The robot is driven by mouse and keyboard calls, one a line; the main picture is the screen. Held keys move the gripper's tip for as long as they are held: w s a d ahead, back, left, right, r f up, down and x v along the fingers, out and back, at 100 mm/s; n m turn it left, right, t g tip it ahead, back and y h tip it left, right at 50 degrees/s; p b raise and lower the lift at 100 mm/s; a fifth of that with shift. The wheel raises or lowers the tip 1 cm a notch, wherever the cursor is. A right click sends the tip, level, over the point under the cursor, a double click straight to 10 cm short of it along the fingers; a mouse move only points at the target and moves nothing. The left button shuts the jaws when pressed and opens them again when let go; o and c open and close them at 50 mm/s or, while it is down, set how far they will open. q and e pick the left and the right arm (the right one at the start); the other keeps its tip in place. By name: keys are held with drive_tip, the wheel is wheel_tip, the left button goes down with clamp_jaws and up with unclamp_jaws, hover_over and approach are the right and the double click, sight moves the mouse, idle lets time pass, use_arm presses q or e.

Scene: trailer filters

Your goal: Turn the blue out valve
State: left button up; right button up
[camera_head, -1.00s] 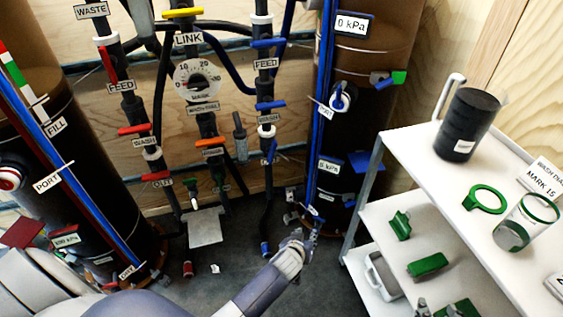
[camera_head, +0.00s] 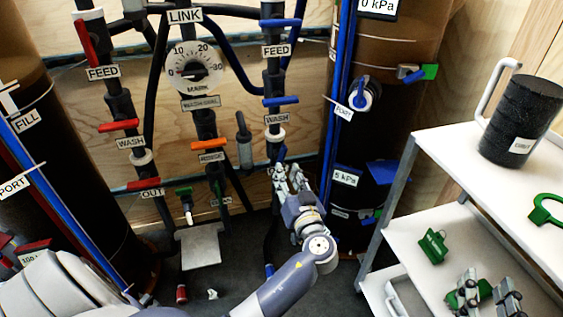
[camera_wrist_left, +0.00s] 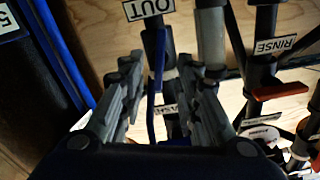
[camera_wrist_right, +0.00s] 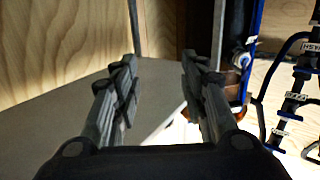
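The blue out valve handle (camera_head: 281,154) is on the lower part of the right-hand pipe, below the WASH label, lying roughly along the pipe. My left gripper (camera_head: 288,171) is at this handle and covers part of it and its label. In the left wrist view the long blue handle (camera_wrist_left: 154,88) shows between the spread fingers of the left gripper (camera_wrist_left: 163,78), below the OUT label (camera_wrist_left: 149,9). I see no clear finger contact with it. My right gripper (camera_head: 487,284) is open and empty near the shelf cart; it also shows in the right wrist view (camera_wrist_right: 158,75).
A blue wash handle (camera_head: 281,101) sits higher on the same pipe. A dark tank (camera_head: 345,215) with blue pipes stands close right of my left gripper. The white shelf cart (camera_head: 440,150) holds a black canister (camera_head: 520,120) and green parts. A grey plate (camera_head: 200,247) is left.

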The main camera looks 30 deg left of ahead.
sight(282, 163)
use_arm(q)
drive_tip(key=x, duration=0.7)
drive_tip(key=shift+f, duration=0.1)
use_arm(e)
drive_tip(key=r, duration=0.1)
drive_tip(key=r+t, duration=0.1)
drive_tip(key=r, duration=0.1)
drive_tip(key=shift+a+t+y, duration=0.25)
drive_tip(key=shift+t+y, duration=0.05)
use_arm(q)
clamp_jaws()
